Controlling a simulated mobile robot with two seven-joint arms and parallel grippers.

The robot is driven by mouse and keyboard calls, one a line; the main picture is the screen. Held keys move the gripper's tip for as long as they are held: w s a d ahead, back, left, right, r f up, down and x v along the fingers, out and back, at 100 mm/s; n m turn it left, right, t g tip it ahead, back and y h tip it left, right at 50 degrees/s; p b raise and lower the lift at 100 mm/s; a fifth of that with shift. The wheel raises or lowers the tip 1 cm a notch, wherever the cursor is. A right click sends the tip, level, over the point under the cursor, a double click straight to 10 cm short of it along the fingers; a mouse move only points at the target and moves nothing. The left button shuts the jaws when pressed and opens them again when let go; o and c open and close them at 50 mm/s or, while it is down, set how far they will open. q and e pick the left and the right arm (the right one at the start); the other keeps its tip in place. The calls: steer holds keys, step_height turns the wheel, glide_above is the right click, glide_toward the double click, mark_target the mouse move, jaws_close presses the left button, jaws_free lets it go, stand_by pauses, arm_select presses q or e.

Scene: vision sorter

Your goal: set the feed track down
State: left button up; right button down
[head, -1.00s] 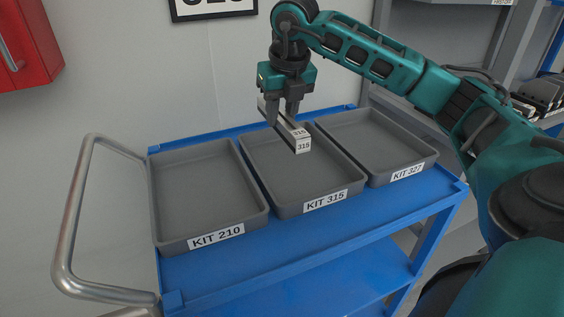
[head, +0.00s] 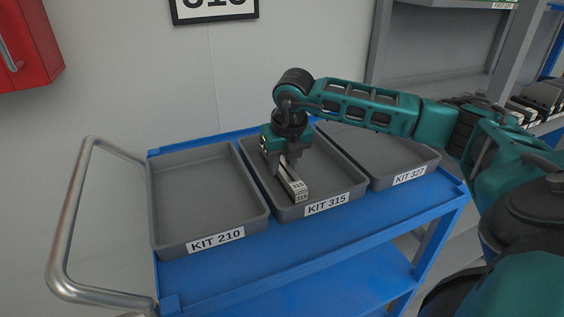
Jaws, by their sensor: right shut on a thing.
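The feed track (head: 297,188) is a long light-grey bar labelled 315 on its front end. My right gripper (head: 285,174) points down and is shut on it toward its rear part. The track is low inside the middle grey tray (head: 334,201), labelled KIT 315, and lies roughly along the tray's length. I cannot tell whether its underside touches the tray floor. The rear of the track is partly hidden by the gripper. My left gripper is not in view.
An empty tray (head: 262,217) labelled KIT 210 is on the left, and the KIT 327 tray (head: 432,163) is on the right, partly hidden by my arm. All stand on a blue cart (head: 310,245) with a metal handle (head: 66,225). A wall is behind.

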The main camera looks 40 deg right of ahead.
mark_target(287, 173)
steer(key=c, duration=0.8)
jaws_free()
steer(key=p+v, duration=0.1)
steer(key=v, duration=1.1)
